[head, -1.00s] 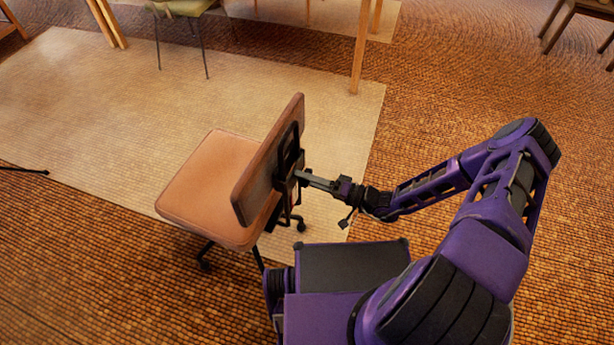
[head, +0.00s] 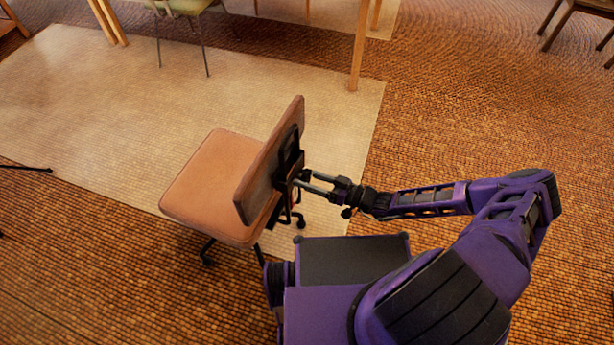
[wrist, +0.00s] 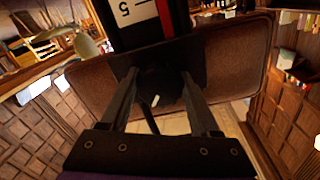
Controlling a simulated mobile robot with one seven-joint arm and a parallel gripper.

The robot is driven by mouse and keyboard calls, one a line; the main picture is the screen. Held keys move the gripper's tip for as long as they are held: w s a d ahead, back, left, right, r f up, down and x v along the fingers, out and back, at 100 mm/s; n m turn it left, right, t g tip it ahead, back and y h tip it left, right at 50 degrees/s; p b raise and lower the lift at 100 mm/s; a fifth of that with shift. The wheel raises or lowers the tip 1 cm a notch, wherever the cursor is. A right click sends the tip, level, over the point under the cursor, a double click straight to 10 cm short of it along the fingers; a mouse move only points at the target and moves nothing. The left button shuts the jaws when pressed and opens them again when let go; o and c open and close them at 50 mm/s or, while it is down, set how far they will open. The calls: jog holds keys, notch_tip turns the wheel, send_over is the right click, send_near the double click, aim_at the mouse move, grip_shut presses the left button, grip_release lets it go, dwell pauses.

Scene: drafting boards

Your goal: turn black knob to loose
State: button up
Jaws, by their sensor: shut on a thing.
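The black knob (wrist: 162,84) is at the back of a brown office chair, in front of the backrest in the wrist view. It is dark, with a short white mark on its face. My gripper (wrist: 160,80) has one finger on each side of the knob and is shut on it. In the head view my gripper (head: 298,178) reaches in from the right to the black bracket behind the chair's backrest (head: 262,180). The knob itself is hidden there. A black strip with a "5" and white and red bands (wrist: 142,14) stands just above the knob in the wrist view.
The chair's seat (head: 205,183) faces left, on a base with castors. A pale rug (head: 130,110) lies under part of it. A wooden table leg (head: 358,50) and a green chair (head: 185,6) stand farther back.

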jog(key=shift+n, duration=0.5)
jog(key=o, duration=1.4)
jog(key=shift+c, duration=0.2)
jog(key=shift+d, duration=0.15)
